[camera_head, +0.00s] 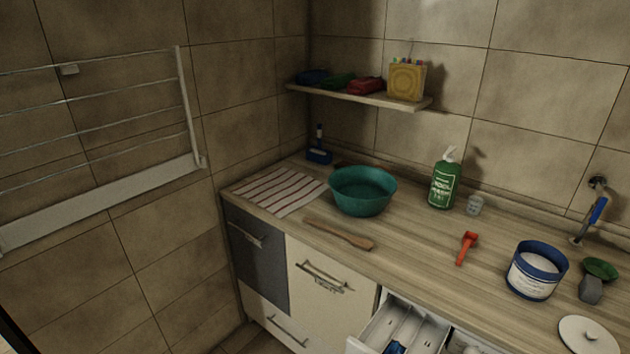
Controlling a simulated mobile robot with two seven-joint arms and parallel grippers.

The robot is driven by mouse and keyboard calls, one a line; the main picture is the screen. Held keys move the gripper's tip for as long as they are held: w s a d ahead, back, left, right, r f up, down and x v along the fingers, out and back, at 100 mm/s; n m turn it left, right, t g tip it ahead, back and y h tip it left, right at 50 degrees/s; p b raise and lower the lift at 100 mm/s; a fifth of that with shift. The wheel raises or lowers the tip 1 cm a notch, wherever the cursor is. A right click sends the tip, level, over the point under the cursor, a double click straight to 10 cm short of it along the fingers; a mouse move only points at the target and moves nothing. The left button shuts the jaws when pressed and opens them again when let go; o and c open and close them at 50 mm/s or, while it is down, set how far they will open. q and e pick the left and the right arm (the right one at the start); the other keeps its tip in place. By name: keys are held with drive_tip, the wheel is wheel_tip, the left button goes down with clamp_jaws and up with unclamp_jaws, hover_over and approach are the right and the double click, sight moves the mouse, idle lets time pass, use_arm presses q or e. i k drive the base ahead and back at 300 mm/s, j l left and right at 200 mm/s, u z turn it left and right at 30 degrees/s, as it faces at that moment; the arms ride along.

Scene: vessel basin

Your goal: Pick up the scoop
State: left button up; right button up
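A small orange-red scoop (466,247) lies on the wooden counter, right of the middle of the view. Its head is toward the back and its handle points toward the front edge. Nothing touches it. A blue tub (535,274) with white contents stands open to its right. Neither of my grippers shows in this view.
A teal bowl (362,192), a wooden spatula (339,234), a green bottle (444,183) and a small glass (474,205) stand or lie left of and behind the scoop. A white lid (588,336) lies at the right. An open drawer (403,326) juts out below the counter.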

sight(470, 239)
drive_tip(key=z, duration=1.6)
